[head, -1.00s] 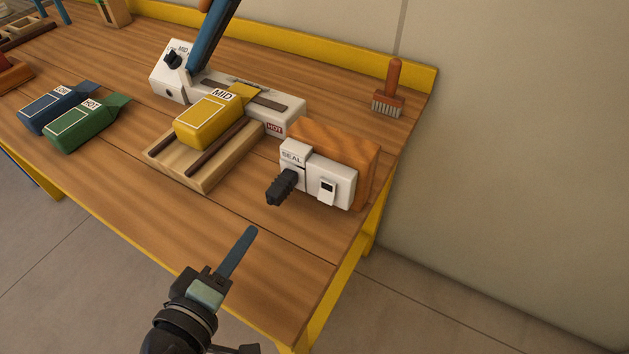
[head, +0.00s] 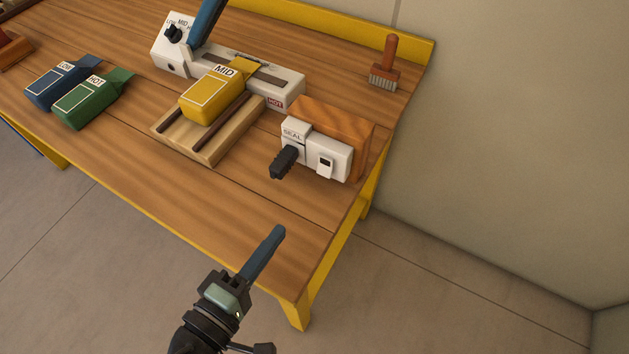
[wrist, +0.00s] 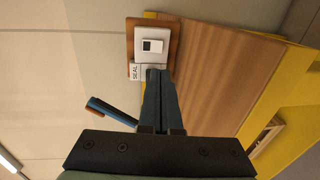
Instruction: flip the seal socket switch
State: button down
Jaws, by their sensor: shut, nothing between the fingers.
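The white SEAL socket (head: 317,151) is mounted on a wooden block (head: 335,120) at the right end of the table. Its small rocker switch (head: 325,163) sits on the right part of its front face, and a black plug (head: 284,161) is in its left part. In the wrist view the switch (wrist: 152,46) shows just beyond my fingertips, which overlap the lower part of the socket in the picture. My gripper (head: 277,234) is shut and empty, in front of the socket and apart from it, over the table's front edge.
A white heat sealer (head: 285,88) with a raised blue lever stands behind. The yellow MID bag (head: 212,95) lies on a wooden rack (head: 208,150). Blue (head: 60,86) and green (head: 92,98) bags lie left; a brush (head: 385,62) stands at back right. The table's front right is clear.

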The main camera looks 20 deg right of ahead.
aim_at(323, 174)
jog(key=p+x, duration=0.1)
jog(key=x, duration=1.2)
jog(key=shift+d, duration=0.1)
jog(key=shift+f, duration=0.1)
jog(key=shift+w+d+f+b, duration=0.15)
jog(key=shift+f+b, duration=0.1)
jog(key=shift+b, duration=0.7)
jog(key=shift+r, duration=0.25)
